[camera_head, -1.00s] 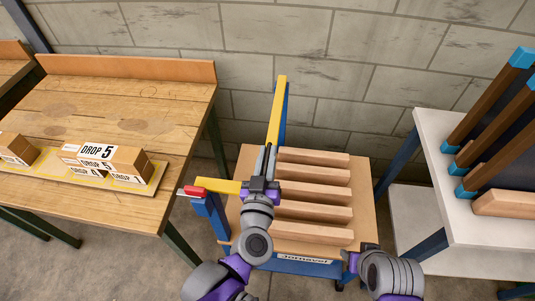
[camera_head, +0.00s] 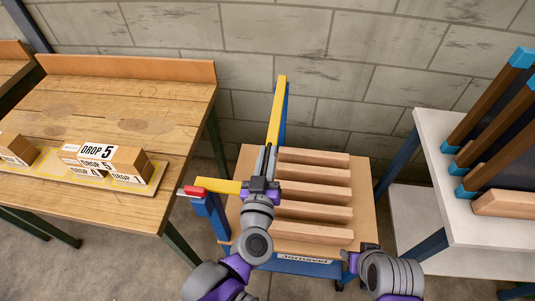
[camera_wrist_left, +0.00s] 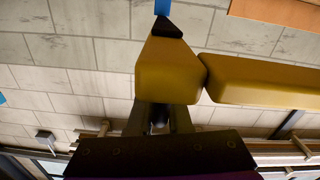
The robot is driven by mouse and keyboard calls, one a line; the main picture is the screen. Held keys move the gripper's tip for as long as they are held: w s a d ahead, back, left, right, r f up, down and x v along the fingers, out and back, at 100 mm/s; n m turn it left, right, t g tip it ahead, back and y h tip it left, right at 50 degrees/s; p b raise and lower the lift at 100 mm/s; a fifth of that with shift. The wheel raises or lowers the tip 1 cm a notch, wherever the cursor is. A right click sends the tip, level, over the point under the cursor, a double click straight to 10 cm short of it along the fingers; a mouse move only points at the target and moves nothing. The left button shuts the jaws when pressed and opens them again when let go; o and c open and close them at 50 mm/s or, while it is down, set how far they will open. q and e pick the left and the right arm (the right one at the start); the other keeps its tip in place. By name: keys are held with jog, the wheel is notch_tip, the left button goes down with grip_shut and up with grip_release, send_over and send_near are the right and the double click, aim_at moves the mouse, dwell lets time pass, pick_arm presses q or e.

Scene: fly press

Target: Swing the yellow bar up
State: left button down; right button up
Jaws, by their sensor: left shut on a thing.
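A long yellow bar (camera_head: 276,115) runs from the far side of a trolley toward me, beside a blue post at its far end. My left gripper (camera_head: 265,165) is shut on its near part. The left wrist view also shows the yellow bar (camera_wrist_left: 168,72) between the fingers (camera_wrist_left: 158,118). A second yellow piece (camera_head: 226,187) with a red end lies crosswise to the left of the gripper, above a blue frame. My right gripper (camera_head: 350,262) is at the trolley's front right, away from the bar; its jaws are too small to judge.
The trolley top (camera_head: 245,165) carries several wooden slats (camera_head: 312,194) just right of my left gripper. A wooden workbench (camera_head: 130,110) with labelled boxes (camera_head: 110,158) stands left. A block wall is behind.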

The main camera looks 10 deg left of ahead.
pick_arm(q)
jog(key=shift+r, duration=0.1)
dwell(0.3)
jog(key=shift+r+p, duration=0.55)
jog(key=shift+p, duration=0.05)
jog(key=r+g+p, duration=0.1)
jog(key=r, duration=0.1)
jog(key=w+r+p, duration=0.1)
jog(key=r+p, duration=0.1)
jog(key=r, duration=0.1)
jog(key=w+r+g+p, duration=0.1)
jog(key=r+p, duration=0.1)
jog(key=shift+r+g, duration=0.3)
jog(key=shift+r, duration=0.05)
jog(key=w+r+g+b, duration=0.1)
jog(key=w+r+g, duration=0.3)
jog(key=w+r, duration=0.3)
jog(key=shift+r, duration=1.95)
jog(key=shift+w, duration=0.1)
